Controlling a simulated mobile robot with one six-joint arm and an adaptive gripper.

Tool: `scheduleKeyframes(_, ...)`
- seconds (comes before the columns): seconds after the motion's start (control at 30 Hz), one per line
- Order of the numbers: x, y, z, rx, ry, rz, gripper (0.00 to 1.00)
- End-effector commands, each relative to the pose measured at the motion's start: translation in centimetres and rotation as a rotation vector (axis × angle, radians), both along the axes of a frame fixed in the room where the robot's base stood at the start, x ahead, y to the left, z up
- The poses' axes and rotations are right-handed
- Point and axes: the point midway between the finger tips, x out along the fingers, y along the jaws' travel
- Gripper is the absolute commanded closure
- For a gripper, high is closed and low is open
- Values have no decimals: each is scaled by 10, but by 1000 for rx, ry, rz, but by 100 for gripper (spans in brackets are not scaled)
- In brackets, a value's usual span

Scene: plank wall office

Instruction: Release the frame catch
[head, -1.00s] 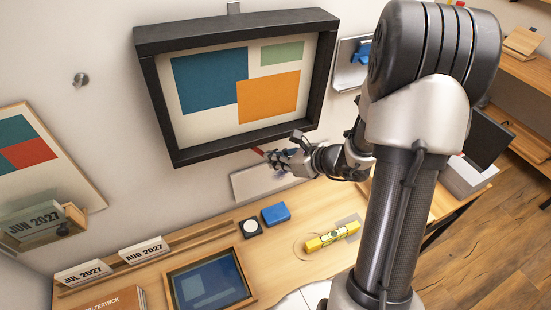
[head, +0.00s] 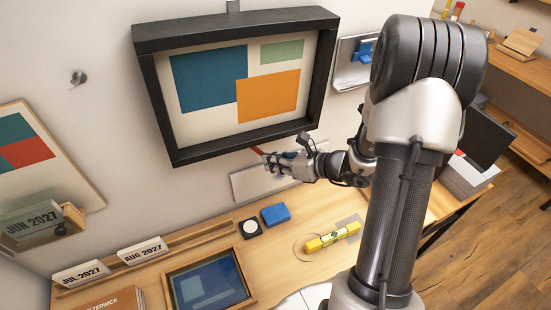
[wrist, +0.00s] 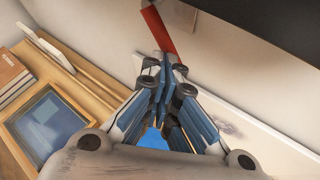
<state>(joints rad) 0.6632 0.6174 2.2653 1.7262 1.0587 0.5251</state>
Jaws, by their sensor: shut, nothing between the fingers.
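The black picture frame (head: 240,85) hangs on the wall with a blue, green and orange print. A red catch lever (head: 257,150) shows under its lower edge, small in the head view. In the wrist view the red lever (wrist: 158,28) slants down from the frame's underside, beside a pale block (wrist: 183,12). My gripper (head: 268,162) is just below the lever, empty and shut. In the wrist view the fingertips of my gripper (wrist: 168,62) are at the lever's lower end; I cannot tell whether they touch it.
A pale wall panel (head: 245,184) is behind and below my gripper. The desk (head: 210,250) below holds a blue box (head: 275,214), a yellow level (head: 332,237), a tablet (head: 208,285) and calendar cards (head: 143,251). A metal wall holder (head: 352,72) is right of the frame.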

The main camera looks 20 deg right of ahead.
Motion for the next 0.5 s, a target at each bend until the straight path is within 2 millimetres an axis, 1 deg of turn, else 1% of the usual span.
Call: scheduleKeyframes(0.5, 0, 9, -8, 175, 1, 0, 100)
